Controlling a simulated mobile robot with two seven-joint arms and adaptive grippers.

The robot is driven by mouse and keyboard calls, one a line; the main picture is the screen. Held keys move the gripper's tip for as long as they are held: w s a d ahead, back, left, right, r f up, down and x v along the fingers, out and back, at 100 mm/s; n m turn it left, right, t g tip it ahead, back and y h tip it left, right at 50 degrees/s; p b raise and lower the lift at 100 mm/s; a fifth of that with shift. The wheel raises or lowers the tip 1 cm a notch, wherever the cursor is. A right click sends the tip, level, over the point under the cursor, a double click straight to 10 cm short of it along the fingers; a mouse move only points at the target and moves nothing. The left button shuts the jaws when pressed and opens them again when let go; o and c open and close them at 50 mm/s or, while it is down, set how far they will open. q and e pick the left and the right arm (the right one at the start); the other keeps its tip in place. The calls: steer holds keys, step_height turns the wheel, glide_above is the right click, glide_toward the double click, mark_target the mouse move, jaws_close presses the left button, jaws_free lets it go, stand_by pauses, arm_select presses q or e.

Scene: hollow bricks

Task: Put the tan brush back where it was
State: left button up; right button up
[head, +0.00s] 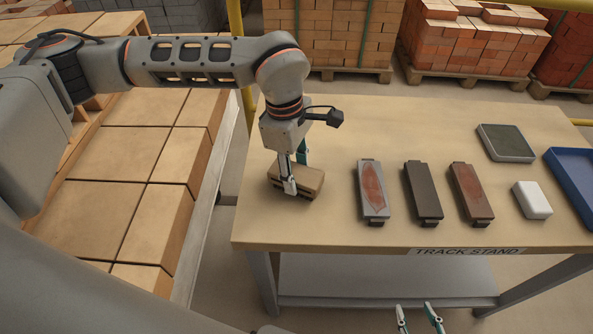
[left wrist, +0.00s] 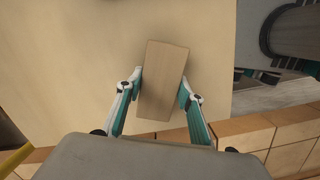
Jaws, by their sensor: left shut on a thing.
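The tan brush (head: 313,178) is a tan block with dark parts beneath it, at the left end of the table in the head view. My left gripper (head: 295,174) comes down over it and is shut on it, one finger on each side. In the left wrist view the brush (left wrist: 162,72) lies slightly tilted between the fingers of the left gripper (left wrist: 160,91). Whether its underside touches the table is unclear. My right gripper (head: 417,317) shows only its two fingertips at the bottom edge, apart and empty, in front of the table.
The table (head: 370,125) also bears a grey track piece with a rusty patch (head: 373,190), a dark one (head: 423,191), a reddish one (head: 472,193), a white block (head: 532,200), a grey-green pad (head: 506,143) and a blue tray (head: 566,163). The table's back middle is clear.

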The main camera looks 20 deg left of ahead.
arm_select(q)
steer(key=o, duration=1.1)
steer(key=r, duration=0.4)
steer(key=a+r, duration=0.1)
steer(key=r, duration=0.3)
steer(key=r+p, duration=0.1)
steer(key=r, duration=0.3)
steer(key=shift+a+r, duration=0.1)
steer(key=shift+a, duration=0.1)
